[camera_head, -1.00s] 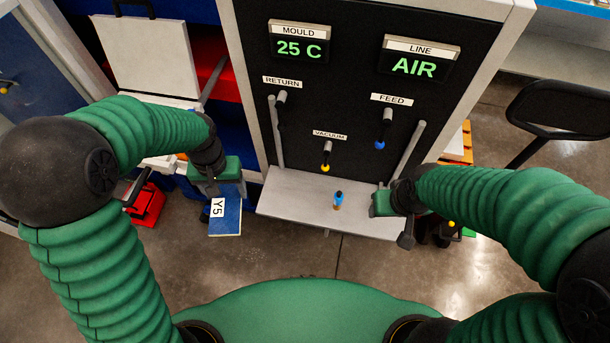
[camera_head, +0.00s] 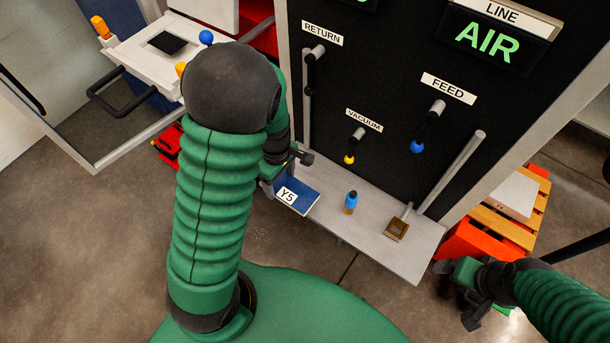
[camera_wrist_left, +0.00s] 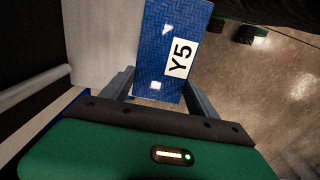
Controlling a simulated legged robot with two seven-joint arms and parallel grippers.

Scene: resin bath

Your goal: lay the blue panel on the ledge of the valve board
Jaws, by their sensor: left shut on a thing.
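The blue panel (camera_head: 307,202), with a white Y5 label, is in my left gripper (camera_head: 283,178). In the left wrist view the panel (camera_wrist_left: 155,65) sticks out from between the two fingers (camera_wrist_left: 157,92). In the head view the panel overlaps the left end of the grey ledge (camera_head: 350,232) of the black valve board (camera_head: 400,185). I cannot tell if it touches the ledge. In the wrist view the ledge (camera_wrist_left: 105,45) shows left of the panel and floor shows right of it. My right gripper (camera_head: 462,295) is right of the ledge, above the floor; its fingers are unclear.
A small brown block (camera_head: 396,230) sits further right by a grey bar (camera_head: 453,172). Valve handles hang above. An orange crate (camera_head: 487,240) stands right of the board.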

